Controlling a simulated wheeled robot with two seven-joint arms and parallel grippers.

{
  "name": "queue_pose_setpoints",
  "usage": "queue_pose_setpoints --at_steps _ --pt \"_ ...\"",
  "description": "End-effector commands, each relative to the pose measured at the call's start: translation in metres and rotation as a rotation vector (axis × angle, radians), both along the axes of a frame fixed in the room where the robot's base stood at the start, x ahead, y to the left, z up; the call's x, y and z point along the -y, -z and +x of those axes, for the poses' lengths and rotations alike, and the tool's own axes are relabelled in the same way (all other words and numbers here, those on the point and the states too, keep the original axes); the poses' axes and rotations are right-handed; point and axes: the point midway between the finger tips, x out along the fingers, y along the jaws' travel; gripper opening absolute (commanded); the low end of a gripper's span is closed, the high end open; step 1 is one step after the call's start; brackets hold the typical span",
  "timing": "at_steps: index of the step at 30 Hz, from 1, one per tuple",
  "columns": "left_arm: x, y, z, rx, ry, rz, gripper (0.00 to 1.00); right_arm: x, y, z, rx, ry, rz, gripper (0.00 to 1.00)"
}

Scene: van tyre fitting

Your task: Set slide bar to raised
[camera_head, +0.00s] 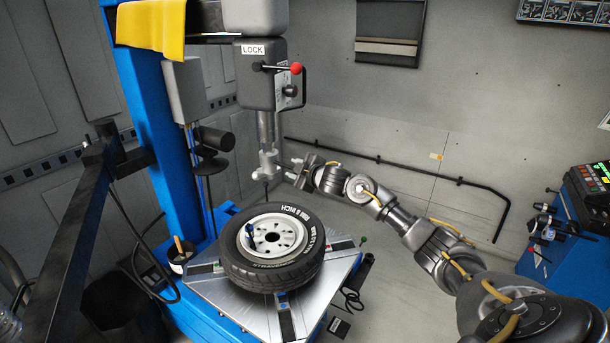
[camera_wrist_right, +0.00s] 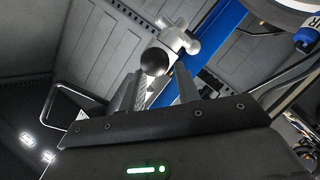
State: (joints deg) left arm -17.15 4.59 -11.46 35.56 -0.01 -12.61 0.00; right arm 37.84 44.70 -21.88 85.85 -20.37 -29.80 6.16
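The slide bar (camera_head: 266,128) is a grey vertical bar that comes down out of the dark head marked LOCK (camera_head: 255,88). A pale mount foot (camera_head: 267,166) is at its lower end, above the tyre. My right gripper (camera_head: 291,170) is just right of the foot. In the right wrist view, the open fingers (camera_wrist_right: 157,92) point towards a black ball knob (camera_wrist_right: 154,62), which shows between and beyond their tips. The pale foot (camera_wrist_right: 178,38) is behind the knob. I cannot tell whether the fingers touch the knob. My left gripper is not in view.
A lever with a red ball (camera_head: 296,68) sticks out of the lock head. The tyre (camera_head: 262,276) lies flat on the turntable (camera_head: 205,287). A blue column (camera_head: 155,120) stands behind at left, and a dark bent rail (camera_head: 430,174) runs along the right wall.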

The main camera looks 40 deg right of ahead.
Motion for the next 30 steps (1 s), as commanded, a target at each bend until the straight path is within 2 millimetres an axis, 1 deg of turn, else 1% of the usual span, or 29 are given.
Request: queue_pose_setpoints --at_steps 1,6,9,12,17,30 --pt "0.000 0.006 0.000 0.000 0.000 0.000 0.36 0.001 0.001 -0.011 0.001 -0.001 -0.005 0.33" --pt "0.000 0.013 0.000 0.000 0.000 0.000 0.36 0.002 -0.008 -0.041 0.001 0.000 -0.004 0.33" --pt "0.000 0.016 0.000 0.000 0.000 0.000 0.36 0.003 -0.012 -0.055 0.000 0.001 -0.003 0.33" --pt "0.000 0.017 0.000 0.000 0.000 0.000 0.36 0.003 -0.015 -0.063 0.001 0.002 -0.001 0.33" --pt "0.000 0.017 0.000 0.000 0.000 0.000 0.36 0.003 -0.017 -0.068 0.000 0.002 -0.001 0.33" --pt "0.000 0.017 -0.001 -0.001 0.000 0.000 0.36 0.003 -0.017 -0.068 0.000 0.002 0.001 0.33"
